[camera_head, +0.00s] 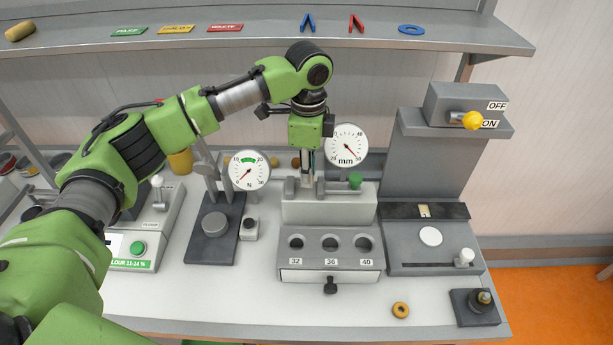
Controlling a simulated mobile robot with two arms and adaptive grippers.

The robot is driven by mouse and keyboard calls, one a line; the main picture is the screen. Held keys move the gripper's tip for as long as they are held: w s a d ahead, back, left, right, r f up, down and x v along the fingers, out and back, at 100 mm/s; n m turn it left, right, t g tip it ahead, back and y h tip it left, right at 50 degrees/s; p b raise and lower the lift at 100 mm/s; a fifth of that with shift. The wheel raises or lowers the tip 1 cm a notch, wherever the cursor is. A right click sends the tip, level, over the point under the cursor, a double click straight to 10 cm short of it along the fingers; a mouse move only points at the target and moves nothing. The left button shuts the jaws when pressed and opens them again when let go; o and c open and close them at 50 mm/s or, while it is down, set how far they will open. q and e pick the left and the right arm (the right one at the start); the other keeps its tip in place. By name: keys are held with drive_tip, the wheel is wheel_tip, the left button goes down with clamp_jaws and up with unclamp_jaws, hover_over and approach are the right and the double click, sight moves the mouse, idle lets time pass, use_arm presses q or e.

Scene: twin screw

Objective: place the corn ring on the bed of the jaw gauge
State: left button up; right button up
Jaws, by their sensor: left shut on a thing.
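The jaw gauge is a grey block (330,207) with small jaws on top and a white dial (346,146) marked mm behind. A green knob (355,180) sits at its right. My left gripper (308,180) points straight down over the gauge's bed, left of the knob. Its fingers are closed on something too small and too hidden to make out. A tan ring (401,310) lies flat on the table at the front right, apart from the gripper; I cannot tell whether it is the corn ring. My right gripper is not in view.
A drawer block (331,262) with holes marked 32, 36 and 40 stands before the gauge. A dial marked N (249,170) is on the left. A grey machine (433,240) with an OFF/ON lever stands on the right. The front table strip is mostly clear.

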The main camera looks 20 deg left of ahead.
sight(306, 191)
use_arm(q)
drive_tip(key=shift+w+a+f, duration=0.1)
drive_tip(key=shift+w+f, duration=0.05)
drive_tip(key=shift+f, duration=0.1)
drive_tip(key=f, duration=0.1)
drive_tip(key=f+p, duration=0.2)
drive_tip(key=shift+w+a, duration=0.2)
drive_tip(key=shift+a, duration=0.05)
drive_tip(key=shift+f, duration=0.3)
drive_tip(key=shift+d, duration=0.1)
drive_tip(key=o, duration=0.6)
drive_tip(key=shift+f, duration=0.15)
drive_tip(key=shift+o, duration=0.2)
